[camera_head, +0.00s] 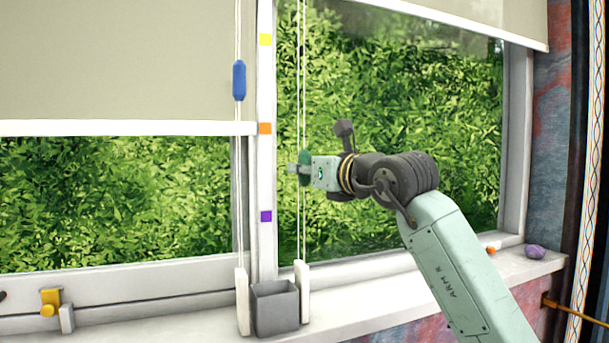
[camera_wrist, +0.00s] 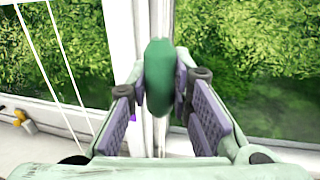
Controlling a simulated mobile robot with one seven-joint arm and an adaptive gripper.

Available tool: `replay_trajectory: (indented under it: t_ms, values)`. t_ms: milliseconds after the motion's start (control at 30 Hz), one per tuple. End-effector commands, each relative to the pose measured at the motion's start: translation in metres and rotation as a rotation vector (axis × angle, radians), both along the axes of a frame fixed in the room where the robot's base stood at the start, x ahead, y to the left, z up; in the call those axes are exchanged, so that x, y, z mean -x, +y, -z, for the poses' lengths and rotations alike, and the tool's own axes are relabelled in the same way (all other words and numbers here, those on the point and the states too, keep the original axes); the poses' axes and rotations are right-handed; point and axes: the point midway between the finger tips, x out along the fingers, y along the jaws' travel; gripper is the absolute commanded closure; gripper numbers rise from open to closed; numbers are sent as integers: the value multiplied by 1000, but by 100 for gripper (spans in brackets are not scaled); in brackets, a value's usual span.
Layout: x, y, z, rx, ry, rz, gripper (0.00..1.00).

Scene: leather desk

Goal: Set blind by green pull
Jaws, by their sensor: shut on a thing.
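The green pull (camera_head: 304,167) hangs on the right-hand cord loop in front of the right window pane. My gripper (camera_head: 300,170) is shut on it, coming from the right. In the wrist view the green pull (camera_wrist: 158,72) stands upright between the two finger pads. The right blind (camera_head: 480,16) is high; its white bottom bar slopes across the top right. The left blind (camera_head: 110,65) hangs lower, its bar level with the orange mark (camera_head: 264,128). A yellow mark (camera_head: 265,39) is above that and a purple mark (camera_head: 265,216) below, on the post.
A blue pull (camera_head: 239,80) hangs on the left cord. A grey box (camera_head: 275,308) stands on the sill between two white cord holders. A yellow latch (camera_head: 50,302) is at lower left. A purple stone (camera_head: 535,251) lies on the right sill.

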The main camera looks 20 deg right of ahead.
Motion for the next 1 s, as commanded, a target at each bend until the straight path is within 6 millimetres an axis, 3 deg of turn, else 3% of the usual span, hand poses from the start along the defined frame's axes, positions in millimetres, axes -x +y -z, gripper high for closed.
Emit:
replay_trajectory:
  t_ms: [33, 200, 500, 700, 1000]
  values:
    - [0, 0, -21, 1, -1, 2, 100]
    - [0, 0, -69, 1, -2, 2, 100]
    - [0, 0, -136, 1, -3, 1, 100]
    - [0, 0, -155, -1, -3, 0, 100]
    - [0, 0, -159, -1, -4, 0, 100]
